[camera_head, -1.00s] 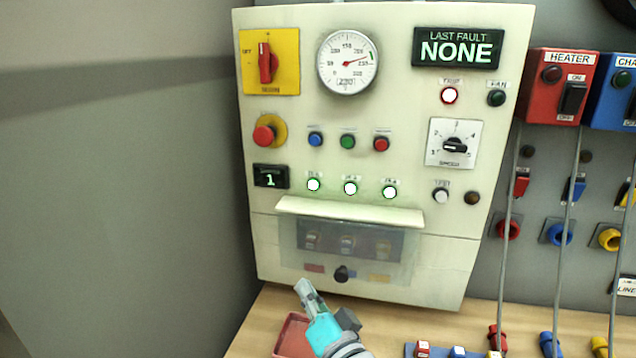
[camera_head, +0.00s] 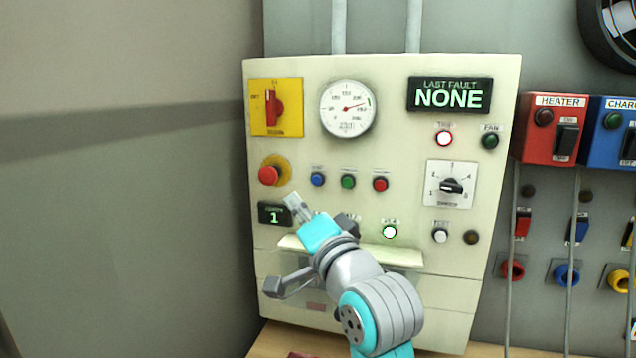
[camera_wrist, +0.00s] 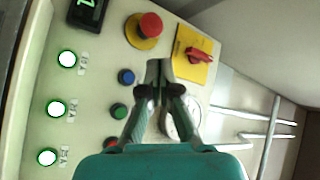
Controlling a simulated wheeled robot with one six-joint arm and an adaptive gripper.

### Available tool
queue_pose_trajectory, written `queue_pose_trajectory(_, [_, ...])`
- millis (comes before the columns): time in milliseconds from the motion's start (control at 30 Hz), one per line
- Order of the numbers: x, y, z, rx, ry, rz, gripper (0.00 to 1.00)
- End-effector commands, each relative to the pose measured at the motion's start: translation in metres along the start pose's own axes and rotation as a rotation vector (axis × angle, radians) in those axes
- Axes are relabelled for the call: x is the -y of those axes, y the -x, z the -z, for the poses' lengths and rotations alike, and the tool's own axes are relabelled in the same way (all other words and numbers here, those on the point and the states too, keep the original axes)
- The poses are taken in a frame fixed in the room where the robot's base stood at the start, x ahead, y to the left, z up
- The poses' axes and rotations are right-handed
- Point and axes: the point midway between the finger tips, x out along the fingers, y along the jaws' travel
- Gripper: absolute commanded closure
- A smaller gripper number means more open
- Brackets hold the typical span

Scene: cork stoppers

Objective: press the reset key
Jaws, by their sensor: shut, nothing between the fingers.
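The cream control panel (camera_head: 400,150) stands upright against the wall. A row of blue (camera_head: 317,179), green (camera_head: 348,182) and red (camera_head: 380,184) push buttons crosses its middle. Their labels are too small to read, so I cannot tell which is the reset key. My gripper (camera_head: 294,203) is shut and empty in front of the panel, just below and left of the blue button. In the wrist view my gripper (camera_wrist: 159,72) also shows, with the blue button (camera_wrist: 126,76) left of the fingertips. No contact is visible.
A red mushroom button (camera_head: 268,175) and a red rotary switch (camera_head: 273,107) are near my gripper. A hood ledge (camera_head: 395,255) juts out below. The trip lamp (camera_head: 444,139) glows, and the fault display (camera_head: 450,95) reads NONE. Red and blue boxes stand right.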

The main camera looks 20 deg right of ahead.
Motion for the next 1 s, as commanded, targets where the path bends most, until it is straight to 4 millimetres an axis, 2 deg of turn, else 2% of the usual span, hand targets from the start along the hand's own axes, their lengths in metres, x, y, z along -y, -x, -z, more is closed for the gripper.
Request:
queue_pose_trajectory(567, [0.000,-0.005,0.005,0.000,-0.003,0.002,1.00])
queue_pose_trajectory(1000, [-0.028,-0.042,0.032,-0.001,-0.002,0.000,1.00])
